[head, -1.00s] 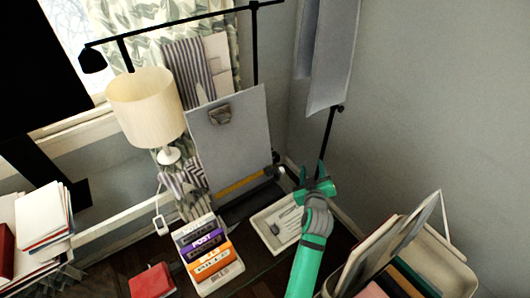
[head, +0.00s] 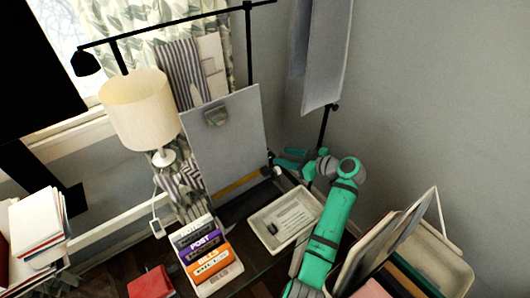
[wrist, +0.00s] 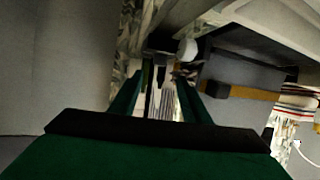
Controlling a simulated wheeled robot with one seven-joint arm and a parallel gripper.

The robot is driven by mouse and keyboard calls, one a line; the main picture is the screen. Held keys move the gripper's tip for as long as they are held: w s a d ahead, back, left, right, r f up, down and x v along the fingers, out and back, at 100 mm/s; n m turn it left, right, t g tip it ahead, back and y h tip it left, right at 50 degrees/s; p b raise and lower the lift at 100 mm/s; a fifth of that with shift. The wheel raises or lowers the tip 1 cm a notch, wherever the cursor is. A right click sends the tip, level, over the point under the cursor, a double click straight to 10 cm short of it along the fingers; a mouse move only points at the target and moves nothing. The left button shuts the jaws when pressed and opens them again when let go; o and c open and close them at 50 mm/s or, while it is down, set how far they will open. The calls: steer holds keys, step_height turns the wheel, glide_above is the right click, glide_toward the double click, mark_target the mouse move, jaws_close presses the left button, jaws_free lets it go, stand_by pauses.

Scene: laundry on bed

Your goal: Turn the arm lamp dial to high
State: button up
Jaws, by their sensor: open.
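The black arm lamp (head: 250,50) stands behind the grey clipboard, its long bar reaching left to a black head (head: 86,63). A small pale round knob (head: 277,170) shows by the clipboard's lower right edge; a white round knob (wrist: 187,50) shows ahead in the wrist view. I cannot tell for sure that this is the lamp's dial, and no setting mark is readable. My gripper (head: 283,158) is beside the clipboard's right edge, pointing left, close to the knob. In the wrist view my gripper (wrist: 160,88) has its fingers apart, with nothing held; the knob lies beyond and right of them.
The clipboard (head: 225,145) leans upright beside a cream table lamp (head: 140,108). A white tray (head: 262,240) lies below my gripper. Labelled boxes (head: 205,255) stand left of it, and a file bin (head: 448,262) at right. The grey wall (head: 430,100) closes the right side.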

steer(key=x, duration=1)
steer(key=shift+w+a+f, duration=0.1)
steer(key=shift+f, duration=0.05)
steer(key=shift+c, duration=0.6)
steer(key=c, duration=0.9)
